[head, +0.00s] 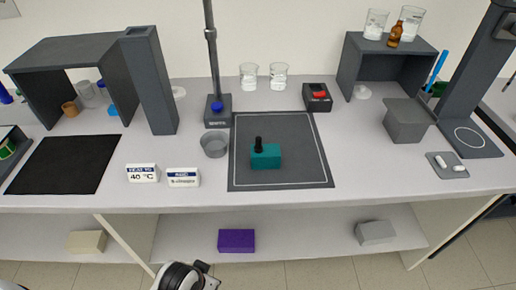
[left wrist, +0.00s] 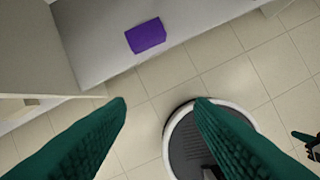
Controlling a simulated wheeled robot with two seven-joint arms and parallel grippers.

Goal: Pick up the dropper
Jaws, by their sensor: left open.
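A dropper with a black bulb (head: 258,143) stands upright in a teal block (head: 266,158) on the dark mat in the head view; its lower part is hidden in the block. My left gripper (left wrist: 160,103) is open and empty in the left wrist view, its two teal fingers apart over the floor, in front of the bench and well away from the dropper. The dropper is not in the left wrist view. A small dark and green shape at that view's right edge (left wrist: 306,142) looks like part of my right gripper; its jaws are unclear.
The dark mat (head: 300,175) has free room around the block. A grey cup (head: 214,145), a stand (head: 217,115) and a red-buttoned box (head: 317,97) are nearby. Two label cards (head: 143,172) stand at left. A purple box (head: 236,241) lies on the lower shelf.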

